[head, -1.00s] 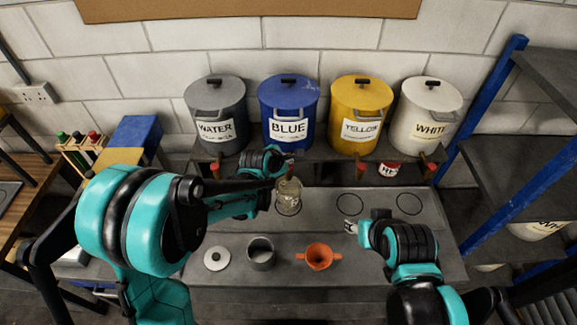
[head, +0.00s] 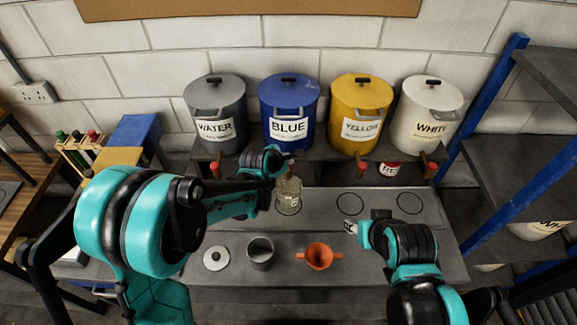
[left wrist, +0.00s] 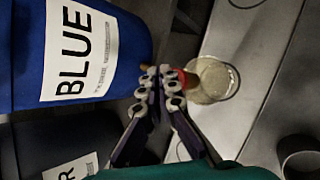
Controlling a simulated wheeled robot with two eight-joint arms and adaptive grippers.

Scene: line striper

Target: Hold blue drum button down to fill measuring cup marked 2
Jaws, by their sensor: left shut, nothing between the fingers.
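The blue drum (head: 289,105), labelled BLUE, stands second from the left on the raised shelf. In the left wrist view it fills the upper left (left wrist: 75,50). My left gripper (left wrist: 158,88) is shut and empty, its fingertips right beside the drum's red button (left wrist: 188,79); I cannot tell whether they touch it. In the head view my left gripper (head: 289,157) partly hides the spout. A clear measuring cup (head: 289,197) stands below on a marked circle; it also shows in the left wrist view (left wrist: 215,80). Its mark is not readable. My right gripper (head: 349,227) is above the bench, its opening unclear.
Water (head: 216,100), yellow (head: 361,110) and white (head: 428,112) drums share the shelf. Two circles (head: 350,204) are empty. A blue-framed rack (head: 500,165) stands right.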

